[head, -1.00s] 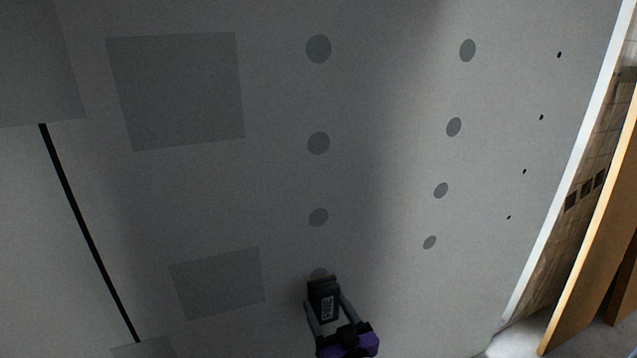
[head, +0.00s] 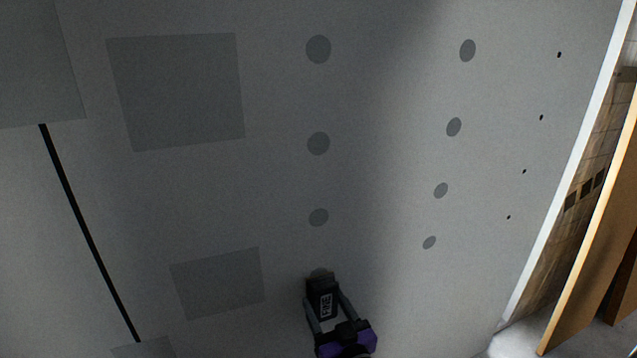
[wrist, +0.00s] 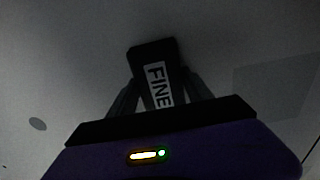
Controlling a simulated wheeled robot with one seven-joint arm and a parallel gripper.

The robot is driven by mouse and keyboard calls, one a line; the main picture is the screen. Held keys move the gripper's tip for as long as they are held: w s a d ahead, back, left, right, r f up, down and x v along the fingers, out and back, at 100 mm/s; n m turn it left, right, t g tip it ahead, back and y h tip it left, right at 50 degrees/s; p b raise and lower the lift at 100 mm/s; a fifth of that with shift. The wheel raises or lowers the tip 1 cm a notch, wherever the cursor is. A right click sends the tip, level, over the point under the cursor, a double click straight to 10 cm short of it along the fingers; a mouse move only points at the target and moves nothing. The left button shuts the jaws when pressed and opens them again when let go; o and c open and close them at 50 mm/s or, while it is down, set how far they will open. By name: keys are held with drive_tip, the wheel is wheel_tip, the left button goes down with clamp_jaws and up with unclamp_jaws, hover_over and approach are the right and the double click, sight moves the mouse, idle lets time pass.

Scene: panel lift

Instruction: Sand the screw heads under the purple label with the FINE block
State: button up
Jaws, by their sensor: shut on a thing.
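My gripper (head: 322,302) is shut on a black block with a white FINE label (head: 323,296) at the bottom middle of the head view. The FINE block also shows in the wrist view (wrist: 155,75), between the fingers. Its far end is at the grey panel (head: 390,300), over the lowest round grey spot (head: 319,272) of the left column; whether it touches cannot be told. Three more round spots (head: 318,143) stand above it in that column. No purple label shows; the only purple is on my gripper's body.
A second column of round grey spots (head: 454,127) and a column of small black dots (head: 541,117) are to the right. Darker rectangles (head: 175,92) and a black line (head: 90,233) are left. Wooden boards (head: 590,230) stand beyond the panel's right edge.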

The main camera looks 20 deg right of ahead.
sight(319, 13)
drive_tip(key=shift+w, duration=0.35)
idle(0.5)
drive_tip(key=shift+r, duration=0.1)
drive_tip(key=shift+r+p, duration=0.25)
drive_tip(key=shift+p, duration=0.1)
wheel_tip(319, 13, up, 18)
drive_tip(key=p, duration=1.5)
drive_tip(key=shift+s, duration=0.1)
wheel_tip(319, 13, up, 20)
drive_tip(key=p, duration=1.6)
drive_tip(key=shift+r, duration=8.15)
